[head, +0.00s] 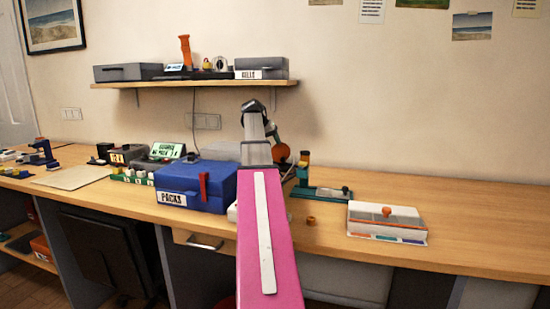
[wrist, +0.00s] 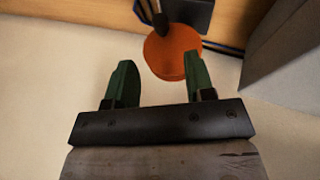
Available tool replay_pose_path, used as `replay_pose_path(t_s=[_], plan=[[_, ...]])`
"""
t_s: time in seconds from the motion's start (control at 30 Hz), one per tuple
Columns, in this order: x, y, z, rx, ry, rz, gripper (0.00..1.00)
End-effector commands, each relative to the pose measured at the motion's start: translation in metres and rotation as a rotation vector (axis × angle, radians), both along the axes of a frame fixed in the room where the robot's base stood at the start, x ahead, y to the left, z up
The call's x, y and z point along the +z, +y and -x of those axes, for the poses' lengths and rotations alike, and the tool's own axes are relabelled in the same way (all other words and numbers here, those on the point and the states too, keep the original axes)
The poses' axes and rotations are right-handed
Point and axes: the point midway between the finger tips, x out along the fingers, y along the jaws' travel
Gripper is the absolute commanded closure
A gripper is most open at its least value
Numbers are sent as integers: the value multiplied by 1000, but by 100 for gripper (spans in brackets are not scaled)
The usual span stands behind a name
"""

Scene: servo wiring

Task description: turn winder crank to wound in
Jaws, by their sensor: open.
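An orange round part (wrist: 172,55), which looks like the winder's reel, shows in the wrist view just beyond the fingertips. A dark rod (wrist: 158,16) stands across its upper edge; I cannot tell if this is the crank. My gripper (wrist: 157,68) is open, its two green fingers spread, with nothing visible between them. The right finger overlaps the disc's lower edge in the picture; contact cannot be told. In the head view an orange round part (head: 281,153) shows beside my pink arm, which hides much of that spot and my fingers.
A blue PACKS box (head: 190,190) stands left of my arm. A teal stand (head: 322,192) and a white tray-like box (head: 386,220) stand to the right. A small orange ring (head: 311,220) lies between. A shelf (head: 200,84) hangs above. The desk's right end is clear.

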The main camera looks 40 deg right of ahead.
Motion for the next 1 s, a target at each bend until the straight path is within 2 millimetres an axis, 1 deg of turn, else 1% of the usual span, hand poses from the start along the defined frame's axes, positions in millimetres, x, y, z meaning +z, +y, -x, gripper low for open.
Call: replay_pose_path(t_s=[0.1, 0.3, 0.5, 0.7, 0.97, 1.0], plan=[[-18, -11, 1, -1, 1, -1, 51], [-49, -30, 2, -1, -1, -3, 51], [-70, -43, 3, 1, -1, -3, 51], [-78, -48, 3, 1, -4, -2, 51], [-79, -48, 3, 1, -4, -2, 51], [-79, -48, 3, 1, -4, -2, 64]])
